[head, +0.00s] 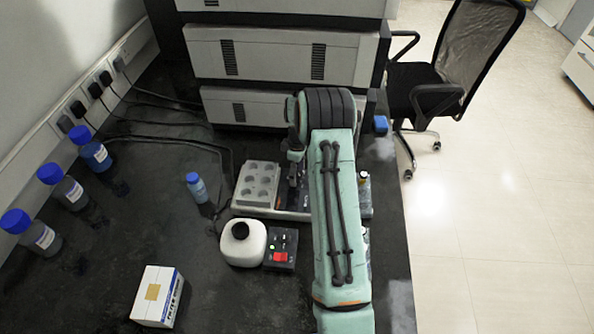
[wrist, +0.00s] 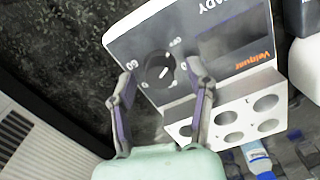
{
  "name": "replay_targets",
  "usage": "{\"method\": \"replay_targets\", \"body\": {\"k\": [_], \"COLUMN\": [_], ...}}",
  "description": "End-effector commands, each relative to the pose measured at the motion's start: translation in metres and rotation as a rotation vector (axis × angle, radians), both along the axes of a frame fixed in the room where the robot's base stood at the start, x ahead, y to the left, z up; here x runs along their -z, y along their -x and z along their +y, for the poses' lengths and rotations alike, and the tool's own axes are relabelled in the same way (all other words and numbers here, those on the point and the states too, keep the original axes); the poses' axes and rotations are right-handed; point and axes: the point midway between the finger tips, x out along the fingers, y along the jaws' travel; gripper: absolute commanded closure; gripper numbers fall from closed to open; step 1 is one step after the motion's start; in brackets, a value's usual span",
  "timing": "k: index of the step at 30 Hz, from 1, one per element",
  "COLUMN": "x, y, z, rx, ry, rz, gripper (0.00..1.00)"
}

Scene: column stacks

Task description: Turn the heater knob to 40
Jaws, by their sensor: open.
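My gripper (wrist: 163,72) is open, with one finger on each side of the knob. I cannot tell whether the fingers touch it. In the head view the well block (head: 258,184) is visible left of my arm, which hides the knob. My gripper (head: 294,172) is partly hidden there.
Stacked grey units (head: 285,60) rise behind. A carton (head: 158,296) lies front left.

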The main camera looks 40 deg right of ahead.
Motion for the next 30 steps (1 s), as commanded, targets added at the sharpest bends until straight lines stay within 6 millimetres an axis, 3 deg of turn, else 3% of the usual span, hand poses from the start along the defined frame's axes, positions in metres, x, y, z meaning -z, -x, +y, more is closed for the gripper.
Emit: {"method": "replay_targets", "body": {"k": [4, 9, 20, 30], "x": [-0.0003, -0.0005, -0.0003, -0.0001], "y": [-0.0001, -0.0001, -0.0001, -0.0001], "z": [0.0001, 0.0001, 0.0001, -0.0006], "rx": [0.0, 0.0, 0.02, 0.207], "ry": [0.0, 0.0, 0.0, 0.0], "rz": [0.0, 0.0, 0.0, 0.0], "gripper": [0.47, 1.0, 1.0, 1.0]}}
